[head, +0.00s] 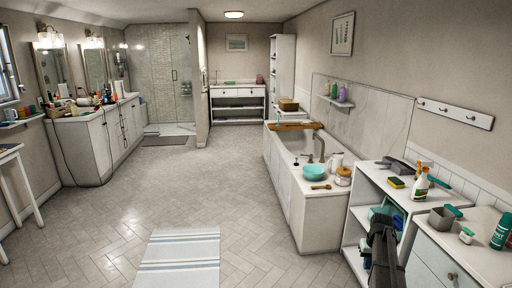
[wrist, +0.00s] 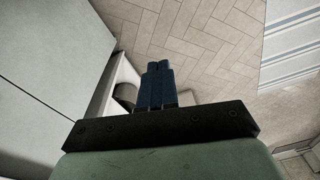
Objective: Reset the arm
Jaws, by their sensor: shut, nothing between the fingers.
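My gripper (wrist: 158,67) shows in the wrist view with its two dark blue fingers together, shut and empty. It is over the herringbone floor (wrist: 180,35), close to white cabinet faces (wrist: 45,50) on the left. In the head view a dark part of my arm (head: 383,250) stands at the bottom right, in front of the open white shelf unit (head: 357,222). It covers part of the shelves. The fingertips cannot be made out clearly there.
A striped mat (head: 180,262) lies on the floor, and the floor's middle is clear. A bathtub (head: 292,190) and a white drawer cabinet (head: 430,262) line the right side. Bottles (head: 420,184) and a yellow sponge (head: 396,183) stand on the shelf unit's top. A cluttered vanity (head: 95,140) is at left.

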